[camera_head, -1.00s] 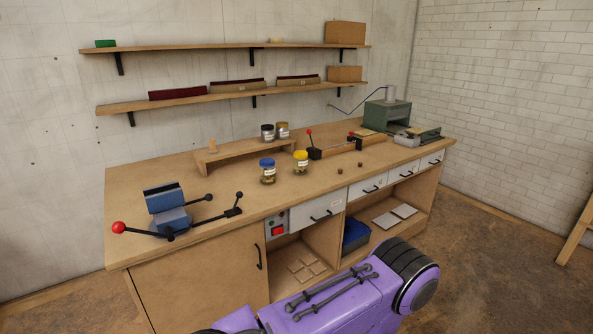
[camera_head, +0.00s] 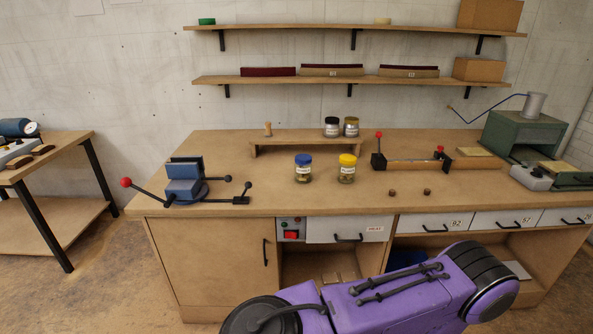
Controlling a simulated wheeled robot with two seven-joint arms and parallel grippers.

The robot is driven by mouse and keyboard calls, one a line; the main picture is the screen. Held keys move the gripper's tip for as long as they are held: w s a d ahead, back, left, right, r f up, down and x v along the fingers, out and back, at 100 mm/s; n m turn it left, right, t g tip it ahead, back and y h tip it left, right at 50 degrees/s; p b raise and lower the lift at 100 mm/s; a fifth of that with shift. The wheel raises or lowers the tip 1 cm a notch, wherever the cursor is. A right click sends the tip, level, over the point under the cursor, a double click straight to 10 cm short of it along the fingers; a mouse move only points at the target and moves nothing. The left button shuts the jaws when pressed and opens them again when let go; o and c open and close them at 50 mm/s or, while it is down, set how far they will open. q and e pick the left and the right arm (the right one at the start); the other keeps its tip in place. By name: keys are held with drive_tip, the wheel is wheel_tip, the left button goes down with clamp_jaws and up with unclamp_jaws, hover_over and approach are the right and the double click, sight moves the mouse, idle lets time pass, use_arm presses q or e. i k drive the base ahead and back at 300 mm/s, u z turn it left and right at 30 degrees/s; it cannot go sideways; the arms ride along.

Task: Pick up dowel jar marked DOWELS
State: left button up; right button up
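Two jars stand upright on the workbench (camera_head: 240,200): a jar with a blue lid (camera_head: 303,168) and a jar with a yellow lid (camera_head: 347,169). Two more stand at the back on a low wooden riser (camera_head: 290,141): a jar with a black lid (camera_head: 332,127) and a jar with a dull yellow lid (camera_head: 351,127). All carry pale labels, too small to read, so I cannot tell which is marked DOWELS. Neither of my grippers is in view.
A blue vise-like clamp (camera_head: 184,183) with long handles stands at the bench's left. A wooden jig (camera_head: 412,162) with red-knobbed levers and a green machine (camera_head: 520,135) stand to the right. Two small brown pieces lie near the front edge. A side table (camera_head: 50,150) is at far left.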

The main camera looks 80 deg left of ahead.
sight(303, 173)
drive_tip(key=u, duration=0.7)
drive_tip(key=i, duration=0.9)
drive_tip(key=u, duration=1)
